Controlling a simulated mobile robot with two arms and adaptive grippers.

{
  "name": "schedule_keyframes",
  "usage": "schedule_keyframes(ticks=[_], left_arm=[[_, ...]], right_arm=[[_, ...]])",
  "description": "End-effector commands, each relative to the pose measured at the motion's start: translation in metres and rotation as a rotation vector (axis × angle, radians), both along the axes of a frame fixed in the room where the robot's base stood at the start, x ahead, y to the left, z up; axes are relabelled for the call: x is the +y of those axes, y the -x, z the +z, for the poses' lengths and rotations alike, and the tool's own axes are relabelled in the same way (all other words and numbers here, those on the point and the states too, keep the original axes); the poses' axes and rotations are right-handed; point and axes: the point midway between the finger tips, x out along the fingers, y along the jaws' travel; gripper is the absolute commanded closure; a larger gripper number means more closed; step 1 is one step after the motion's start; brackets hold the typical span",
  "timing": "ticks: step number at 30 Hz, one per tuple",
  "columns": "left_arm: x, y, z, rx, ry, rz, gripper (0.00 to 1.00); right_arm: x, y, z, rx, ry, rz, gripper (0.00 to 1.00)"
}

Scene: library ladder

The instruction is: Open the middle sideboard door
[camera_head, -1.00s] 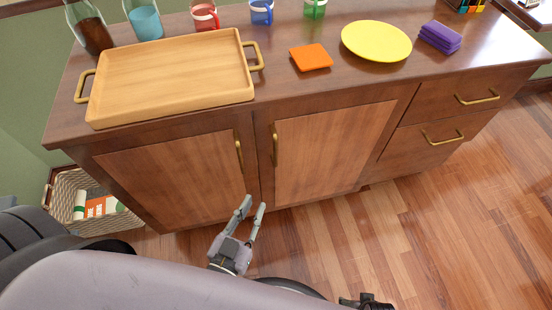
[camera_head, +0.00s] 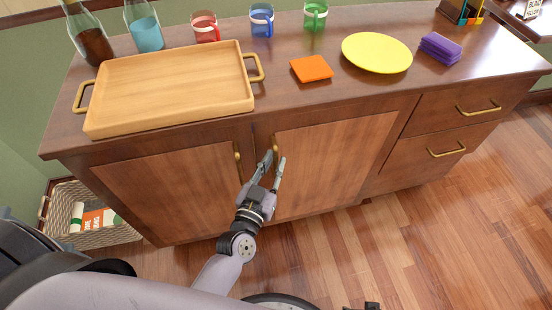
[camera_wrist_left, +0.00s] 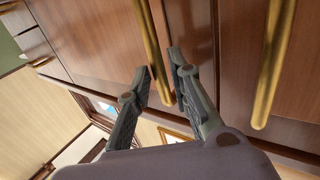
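The sideboard (camera_head: 150,150) has a left door (camera_head: 165,190), a middle door (camera_head: 335,160) and drawers on the right. The middle door looks shut. Its upright brass handle (camera_head: 275,146) is near its left edge, partly hidden by my left gripper (camera_head: 274,156). That gripper is open, its fingertips at this handle. In the left wrist view the middle door's handle (camera_wrist_left: 152,50) shows between the two open fingertips (camera_wrist_left: 160,64). Contact cannot be told. The left door's handle (camera_head: 238,162) stands close by and also shows in the wrist view (camera_wrist_left: 273,70).
On the sideboard top are a wooden tray (camera_head: 170,88), bottles, mugs, an orange square (camera_head: 312,68), a yellow plate (camera_head: 377,52) and purple cloths (camera_head: 440,47). A wicker basket (camera_head: 95,238) stands at the left. The wooden floor before the right side is clear.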

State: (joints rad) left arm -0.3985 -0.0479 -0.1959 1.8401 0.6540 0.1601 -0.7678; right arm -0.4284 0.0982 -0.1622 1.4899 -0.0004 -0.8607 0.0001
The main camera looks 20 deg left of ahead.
Motion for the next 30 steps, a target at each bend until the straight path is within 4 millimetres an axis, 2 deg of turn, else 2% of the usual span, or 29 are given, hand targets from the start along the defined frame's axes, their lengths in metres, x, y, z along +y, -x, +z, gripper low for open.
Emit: schedule_keyframes(ticks=[3,6,14,24,30], left_arm=[[-0.001,-0.013,0.0,-0.001,0.0,0.001,0.81],[-0.001,-0.017,0.0,0.0,0.0,0.0,0.81],[-0.001,-0.019,0.0,0.001,0.0,-0.001,0.81],[-0.001,-0.019,0.0,0.001,0.0,0.0,1.0],[-0.001,-0.019,0.0,0.001,-0.001,0.0,1.0]], right_arm=[[0.0,-0.004,0.004,-0.008,-0.001,-0.001,0.31],[0.001,-0.006,0.006,-0.012,-0.001,-0.001,0.31],[0.001,-0.005,0.007,-0.009,-0.001,-0.001,0.31],[0.0,-0.002,0.005,-0.004,-0.001,-0.001,0.31],[0.0,0.0,0.004,0.0,0.0,-0.001,0.31]])
